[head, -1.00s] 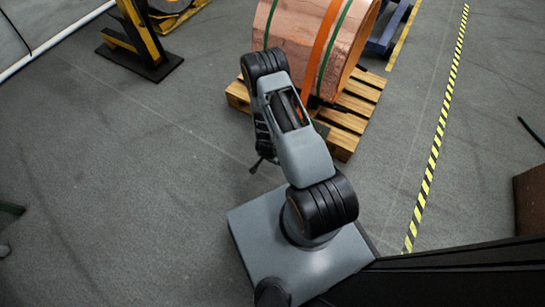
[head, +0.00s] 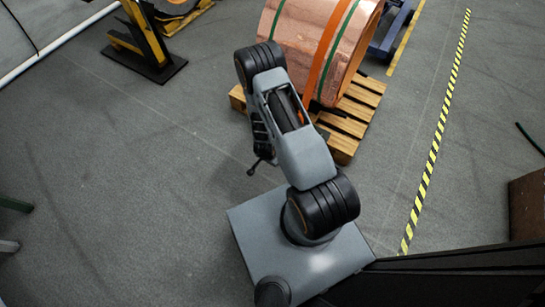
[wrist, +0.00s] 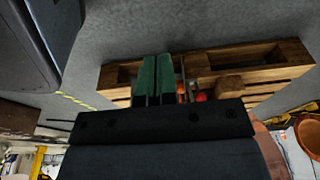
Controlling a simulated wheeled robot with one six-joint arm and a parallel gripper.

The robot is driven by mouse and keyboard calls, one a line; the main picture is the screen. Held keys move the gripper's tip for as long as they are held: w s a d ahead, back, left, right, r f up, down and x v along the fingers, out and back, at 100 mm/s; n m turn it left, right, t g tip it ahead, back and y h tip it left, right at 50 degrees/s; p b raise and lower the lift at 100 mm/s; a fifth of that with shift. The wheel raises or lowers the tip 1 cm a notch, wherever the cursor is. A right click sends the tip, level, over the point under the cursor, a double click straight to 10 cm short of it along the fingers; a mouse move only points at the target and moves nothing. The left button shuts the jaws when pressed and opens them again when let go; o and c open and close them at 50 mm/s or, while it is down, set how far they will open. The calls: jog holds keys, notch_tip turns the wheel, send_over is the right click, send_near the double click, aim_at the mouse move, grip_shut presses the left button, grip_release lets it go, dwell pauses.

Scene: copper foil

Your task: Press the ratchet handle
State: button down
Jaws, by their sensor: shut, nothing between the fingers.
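The copper foil coil (head: 288,24) lies on a wooden pallet (head: 348,122) in the head view. An orange strap (head: 325,45) runs over it. My gripper shows in the wrist view as two green fingers (wrist: 156,77) side by side, shut and empty. A thin grey metal part (wrist: 183,78) shows just right of the fingers, with small orange-red pieces (wrist: 201,97) by it. I cannot tell whether this is the ratchet handle or whether the fingers touch it. The pallet (wrist: 285,52) is behind them. In the head view my arm hides the fingers and that side of the coil.
A yellow and black stand (head: 150,45) is at the upper left. Yellow-black floor tape (head: 435,145) runs along the right. A brown box (head: 527,205) is at the right edge.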

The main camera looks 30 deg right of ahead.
jog(key=s+a+r+p, duration=0.1)
jog(key=s+a+r, duration=0.1)
jog(key=a+r, duration=0.1)
jog(key=shift+s+a+r, duration=0.2)
jog(key=shift+a+r, duration=0.15)
jog(key=shift+r, duration=0.5)
dwell(0.5)
jog(key=w+a+r+n+t+y+p, duration=0.2)
jog(key=r+p, duration=0.6)
jog(key=r, duration=1.2)
jog(key=w+a+r+n+y+p, duration=0.1)
jog(key=w+r+n+p, duration=0.5)
jog(key=r, duration=1.4)
jog(key=s+d+r+n+p, duration=0.1)
jog(key=s+r+p, duration=0.3)
jog(key=r, duration=0.5)
jog(key=s+d+r+n+p, duration=0.1)
jog(key=s+r+p, duration=0.3)
jog(key=r, duration=0.5)
jog(key=s+d+r+n+h+p, duration=0.1)
jog(key=s+r+p, duration=0.4)
jog(key=r, duration=0.5)
jog(key=shift+d+n, duration=0.25)
jog(key=shift+n, duration=0.05)
jog(key=shift+r, duration=0.1)
